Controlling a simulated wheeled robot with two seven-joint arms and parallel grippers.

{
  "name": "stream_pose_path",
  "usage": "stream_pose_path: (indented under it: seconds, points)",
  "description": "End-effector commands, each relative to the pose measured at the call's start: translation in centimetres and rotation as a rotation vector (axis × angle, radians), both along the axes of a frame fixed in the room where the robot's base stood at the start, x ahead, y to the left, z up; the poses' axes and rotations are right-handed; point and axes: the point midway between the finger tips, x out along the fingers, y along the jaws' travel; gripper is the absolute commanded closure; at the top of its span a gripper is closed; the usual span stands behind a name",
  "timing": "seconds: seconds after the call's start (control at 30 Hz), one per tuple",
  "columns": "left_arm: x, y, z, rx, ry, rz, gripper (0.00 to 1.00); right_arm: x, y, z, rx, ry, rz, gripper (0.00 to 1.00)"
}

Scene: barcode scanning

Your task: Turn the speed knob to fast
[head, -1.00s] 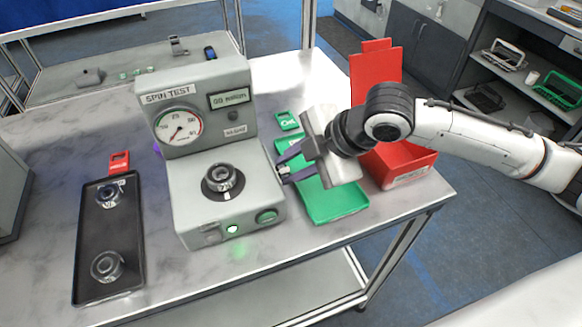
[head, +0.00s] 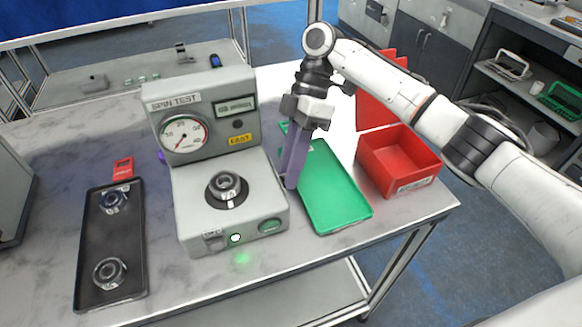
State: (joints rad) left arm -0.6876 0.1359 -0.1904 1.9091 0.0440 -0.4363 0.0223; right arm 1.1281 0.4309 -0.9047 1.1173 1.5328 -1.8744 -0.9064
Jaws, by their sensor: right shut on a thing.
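The grey spin test machine (head: 190,200) stands in the middle of the table. A yellow label reading FAST (head: 240,139) shows on its upper panel. My right gripper (head: 287,178) points down at the machine's right side, its purple fingers shut on the speed knob there. The knob itself is hidden behind the fingers. A bearing (head: 228,185) sits on the machine's round seat. The dial (head: 184,133) and a small display (head: 236,106) are on the upper panel; the display text is too small to read. My left gripper is not in view.
A black tray (head: 109,243) with two bearings lies left, a red tag (head: 123,168) behind it. A green tray (head: 333,190) lies just right of the gripper, with a red bin (head: 400,160) beyond it.

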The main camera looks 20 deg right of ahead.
Motion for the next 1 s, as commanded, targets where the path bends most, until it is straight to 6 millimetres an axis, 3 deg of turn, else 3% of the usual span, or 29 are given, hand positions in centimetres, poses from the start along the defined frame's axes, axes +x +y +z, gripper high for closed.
stream_pose_path:
  seconds: [0.4,1.0]
  points:
    - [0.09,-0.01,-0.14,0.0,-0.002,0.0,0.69,0.35,0.0,-0.31,-0.011,0.175,0.0,0.99]
    - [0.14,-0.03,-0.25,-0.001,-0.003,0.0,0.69,0.53,-0.12,-0.61,-0.019,0.297,-0.001,0.99]
